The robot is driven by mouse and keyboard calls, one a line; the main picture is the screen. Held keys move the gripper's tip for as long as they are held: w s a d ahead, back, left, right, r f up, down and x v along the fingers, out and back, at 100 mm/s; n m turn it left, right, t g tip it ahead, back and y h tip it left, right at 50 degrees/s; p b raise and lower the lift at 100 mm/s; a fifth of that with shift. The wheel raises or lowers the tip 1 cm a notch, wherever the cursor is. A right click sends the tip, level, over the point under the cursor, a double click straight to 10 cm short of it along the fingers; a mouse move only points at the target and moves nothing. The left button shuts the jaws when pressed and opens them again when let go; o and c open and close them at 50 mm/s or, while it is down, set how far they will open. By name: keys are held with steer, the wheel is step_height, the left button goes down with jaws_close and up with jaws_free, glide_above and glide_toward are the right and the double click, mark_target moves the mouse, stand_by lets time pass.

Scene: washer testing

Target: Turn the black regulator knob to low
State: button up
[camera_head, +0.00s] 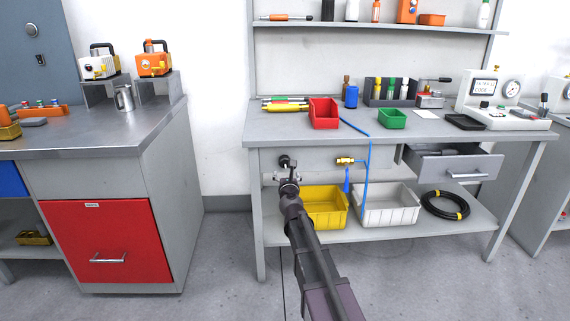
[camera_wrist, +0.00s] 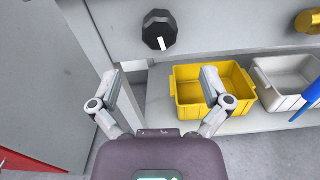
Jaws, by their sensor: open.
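The black regulator knob (camera_wrist: 159,30) is on the grey front panel below the bench top. It has a white mark on its lower part that points down and slightly right in the wrist view. In the head view the knob (camera_head: 285,161) shows just above my gripper (camera_head: 288,182), which partly covers the area below it. In the wrist view my gripper (camera_wrist: 160,88) is open and empty, its two fingers apart, with the knob beyond and above them. The fingers look apart from the knob. I see no readable low label.
A yellow bin (camera_head: 328,207) and a white bin (camera_head: 388,206) stand on the lower shelf. A brass valve (camera_head: 346,160) with a blue hose is right of the knob. An open drawer (camera_head: 455,167) sticks out farther right. A red-fronted cabinet (camera_head: 106,242) stands left.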

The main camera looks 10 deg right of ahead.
mark_target(285, 163)
steer(key=w, duration=0.3)
steer(key=w+d, duration=0.1)
steer(key=w, duration=0.5)
steer(key=shift+d, duration=0.2)
steer(key=c, duration=1.2)
